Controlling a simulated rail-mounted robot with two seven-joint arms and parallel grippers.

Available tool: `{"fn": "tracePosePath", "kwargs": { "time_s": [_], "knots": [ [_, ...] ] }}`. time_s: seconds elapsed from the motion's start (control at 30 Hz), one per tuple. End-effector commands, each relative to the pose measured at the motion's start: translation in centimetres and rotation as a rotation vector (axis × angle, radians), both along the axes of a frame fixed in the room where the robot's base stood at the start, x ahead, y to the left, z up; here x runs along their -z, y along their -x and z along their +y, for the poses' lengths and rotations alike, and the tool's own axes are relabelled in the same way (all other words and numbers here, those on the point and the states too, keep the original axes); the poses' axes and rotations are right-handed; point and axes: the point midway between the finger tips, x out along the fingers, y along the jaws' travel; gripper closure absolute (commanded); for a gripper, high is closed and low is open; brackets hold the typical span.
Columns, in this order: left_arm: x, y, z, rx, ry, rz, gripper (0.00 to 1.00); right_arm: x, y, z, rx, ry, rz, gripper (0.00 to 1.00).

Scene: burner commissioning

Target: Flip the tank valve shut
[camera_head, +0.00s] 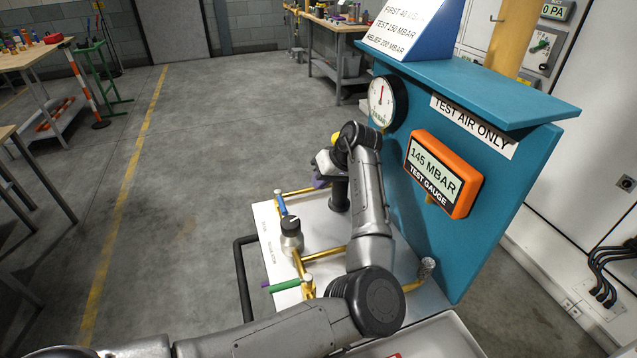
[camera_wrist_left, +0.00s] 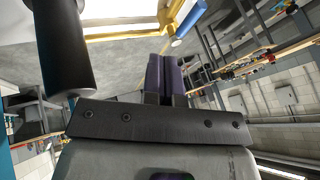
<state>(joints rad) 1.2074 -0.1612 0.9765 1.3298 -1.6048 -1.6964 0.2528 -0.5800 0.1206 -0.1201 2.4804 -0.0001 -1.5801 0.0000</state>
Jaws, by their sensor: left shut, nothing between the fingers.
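My left gripper (camera_head: 319,182) is shut and empty, its purple fingers together above the far part of the white bench board (camera_head: 262,222). The fingers also show in the left wrist view (camera_wrist_left: 166,72). A blue lever handle (camera_head: 280,203) sits on the brass pipework left of the gripper, apart from it; it also shows in the left wrist view (camera_wrist_left: 188,20), beyond the fingertips. A green lever handle (camera_head: 285,285) sits on the nearer pipework. No readable label shows which lever is the tank valve. My right gripper is out of view.
A black-knobbed regulator (camera_head: 291,226) stands between the levers. A black cylinder (camera_head: 339,192) stands close to the gripper and shows large in the left wrist view (camera_wrist_left: 62,48). The teal panel (camera_head: 470,235) on the right carries an orange test gauge (camera_head: 440,172) reading 145 MBAR.

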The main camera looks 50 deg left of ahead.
Motion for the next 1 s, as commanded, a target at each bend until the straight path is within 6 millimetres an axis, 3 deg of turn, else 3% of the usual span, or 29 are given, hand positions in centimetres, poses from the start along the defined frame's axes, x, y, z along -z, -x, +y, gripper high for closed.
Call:
{"fn": "tracePosePath", "kwargs": {
  "time_s": [0.1,0.37,0.63,1.0],
  "knots": [
    [2.5,0.8,1.2,-0.003,0.001,0.0,1.0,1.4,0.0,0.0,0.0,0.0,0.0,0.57],
    [6.2,2.2,3.3,-0.001,0.001,0.001,1.0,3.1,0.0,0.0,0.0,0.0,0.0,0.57],
    [6.5,5.0,4.1,0.0,0.0,-0.001,1.0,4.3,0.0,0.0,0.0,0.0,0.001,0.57],
    [6.5,5.8,4.4,0.002,0.0,0.0,1.0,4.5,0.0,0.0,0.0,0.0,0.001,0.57]
  ]
}}
